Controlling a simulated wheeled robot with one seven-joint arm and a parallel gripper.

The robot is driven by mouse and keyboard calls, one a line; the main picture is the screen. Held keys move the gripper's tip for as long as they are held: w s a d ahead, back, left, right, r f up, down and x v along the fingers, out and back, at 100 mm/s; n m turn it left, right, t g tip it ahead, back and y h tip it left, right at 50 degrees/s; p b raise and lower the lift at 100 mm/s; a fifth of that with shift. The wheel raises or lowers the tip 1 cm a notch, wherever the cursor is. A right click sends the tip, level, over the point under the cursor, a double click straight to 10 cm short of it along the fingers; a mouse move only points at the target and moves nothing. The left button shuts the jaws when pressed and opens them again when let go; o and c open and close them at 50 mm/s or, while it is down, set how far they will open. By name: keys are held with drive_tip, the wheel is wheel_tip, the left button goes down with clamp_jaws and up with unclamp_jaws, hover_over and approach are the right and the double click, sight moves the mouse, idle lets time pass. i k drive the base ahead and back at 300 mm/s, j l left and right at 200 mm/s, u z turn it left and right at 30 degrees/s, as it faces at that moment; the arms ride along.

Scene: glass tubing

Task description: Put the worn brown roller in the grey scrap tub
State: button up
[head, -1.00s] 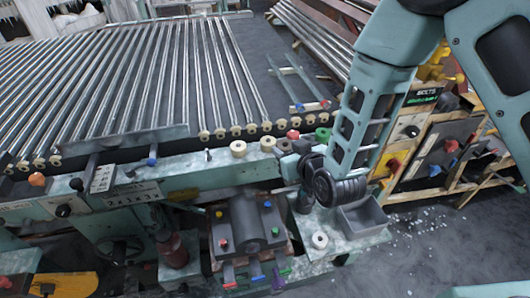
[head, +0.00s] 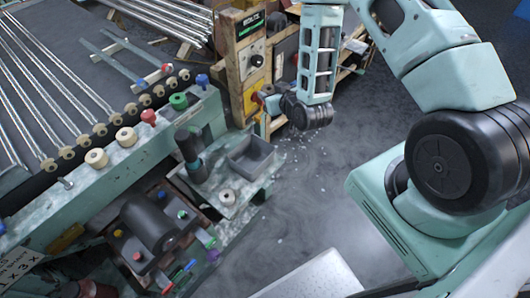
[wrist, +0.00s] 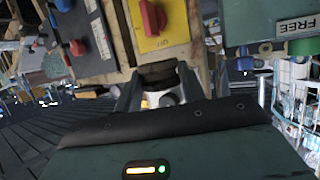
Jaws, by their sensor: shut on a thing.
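My gripper (head: 264,101) is out to the right of the bench end, beyond the tub in the head view, near the wooden panel stand. In the wrist view its two fingers (wrist: 159,84) are shut on a dark brownish piece, the worn brown roller (wrist: 158,72). Most of the roller is hidden; in the head view I cannot make it out. The grey scrap tub (head: 250,170) sits on the pale shelf at the bench end and looks empty. The gripper is apart from the tub.
Two cream rollers (head: 126,137) sit on the bench rail near red and green knobs. The wooden panel stand (head: 244,62) is close to my gripper.

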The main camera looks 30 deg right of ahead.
sight(252, 163)
drive_tip(key=j+z, duration=0.2)
drive_tip(key=z, duration=0.3)
drive_tip(key=j+z, duration=0.15)
drive_tip(key=z, duration=0.35)
drive_tip(key=k+j+z, duration=0.1)
drive_tip(key=z, duration=0.4)
drive_tip(key=k+j, duration=0.1)
